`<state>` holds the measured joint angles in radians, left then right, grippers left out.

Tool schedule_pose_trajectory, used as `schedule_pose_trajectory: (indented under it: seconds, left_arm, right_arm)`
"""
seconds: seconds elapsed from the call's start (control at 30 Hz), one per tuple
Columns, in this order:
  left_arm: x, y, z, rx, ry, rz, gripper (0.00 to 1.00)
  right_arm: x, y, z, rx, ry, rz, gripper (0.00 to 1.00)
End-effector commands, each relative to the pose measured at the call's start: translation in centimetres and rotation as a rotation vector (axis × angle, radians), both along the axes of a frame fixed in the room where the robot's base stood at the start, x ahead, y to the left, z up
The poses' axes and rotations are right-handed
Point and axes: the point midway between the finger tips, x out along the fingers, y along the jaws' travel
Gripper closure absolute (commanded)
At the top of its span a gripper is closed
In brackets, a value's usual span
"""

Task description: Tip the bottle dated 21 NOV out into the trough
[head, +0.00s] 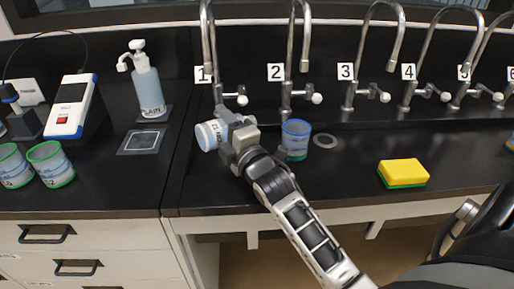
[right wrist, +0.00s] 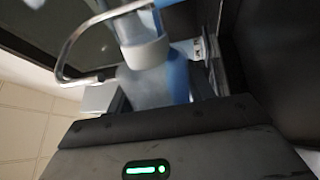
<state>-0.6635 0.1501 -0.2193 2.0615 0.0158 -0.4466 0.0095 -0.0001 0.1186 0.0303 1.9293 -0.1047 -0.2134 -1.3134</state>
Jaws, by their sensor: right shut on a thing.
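My right gripper (head: 228,138) is shut on a clear bottle (head: 208,135) with a pale label and some blue on it. The bottle lies tilted on its side near tap 1, and the label print is too small to read. In the right wrist view the held bottle (right wrist: 155,85) is blurred between the fingers. My left gripper is not in view.
Numbered taps (head: 290,60) line the back. Two green-rimmed containers (head: 50,165), a white device (head: 72,108) and a pump bottle (head: 148,88) stand at left.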

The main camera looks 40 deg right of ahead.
Motion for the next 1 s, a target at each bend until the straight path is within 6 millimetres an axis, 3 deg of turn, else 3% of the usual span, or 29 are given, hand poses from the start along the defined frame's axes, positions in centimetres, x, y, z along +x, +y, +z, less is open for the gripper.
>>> schedule_pose_trajectory:
  seconds: [1.0]
  left_arm:
    - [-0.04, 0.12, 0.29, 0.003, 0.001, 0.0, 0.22]
  right_arm:
    - [-0.02, -0.26, -0.13, 0.104, -0.004, 0.0, 0.76]
